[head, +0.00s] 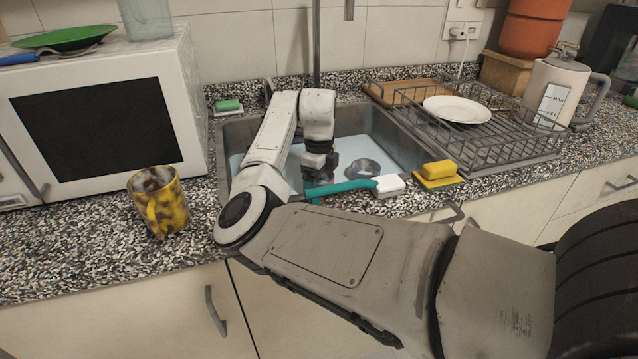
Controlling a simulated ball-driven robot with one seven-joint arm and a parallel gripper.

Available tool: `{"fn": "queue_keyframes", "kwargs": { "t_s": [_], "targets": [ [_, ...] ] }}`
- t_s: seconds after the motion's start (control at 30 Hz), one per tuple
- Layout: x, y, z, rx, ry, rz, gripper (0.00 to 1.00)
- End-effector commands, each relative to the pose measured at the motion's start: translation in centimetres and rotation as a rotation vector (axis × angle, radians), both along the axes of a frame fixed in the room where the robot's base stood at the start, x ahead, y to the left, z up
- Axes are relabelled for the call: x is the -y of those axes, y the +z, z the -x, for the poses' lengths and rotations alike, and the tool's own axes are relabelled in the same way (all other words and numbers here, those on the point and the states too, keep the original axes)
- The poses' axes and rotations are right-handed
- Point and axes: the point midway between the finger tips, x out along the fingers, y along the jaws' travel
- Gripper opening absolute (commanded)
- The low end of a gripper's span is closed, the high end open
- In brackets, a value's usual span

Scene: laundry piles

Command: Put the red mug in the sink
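No red mug shows. The metal sink (395,142) is at the centre, partly hidden by my arm. My gripper (318,172) is over the sink, well to the right of the mug and apart from it. Its dark fingers are small and partly hidden, so I cannot tell whether they are open or shut.
A teal-handled brush (340,188) lies by the sink's front edge, close to my gripper. A yellow sponge (438,170) is to its right. A microwave (110,110) stands behind the mug. A dish rack (500,150) with a white plate (458,109) is right of the sink.

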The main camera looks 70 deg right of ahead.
Motion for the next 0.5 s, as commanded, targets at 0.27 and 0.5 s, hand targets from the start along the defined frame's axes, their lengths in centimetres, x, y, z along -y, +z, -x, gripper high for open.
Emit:
{"fn": "queue_keyframes", "kwargs": {
  "t_s": [0.27,0.5],
  "targets": [
    [0.01,-0.15,0.01,0.0,0.0,0.0,1.0],
    [0.02,0.33,-0.01,0.001,0.0,0.0,1.0]
  ]
}}
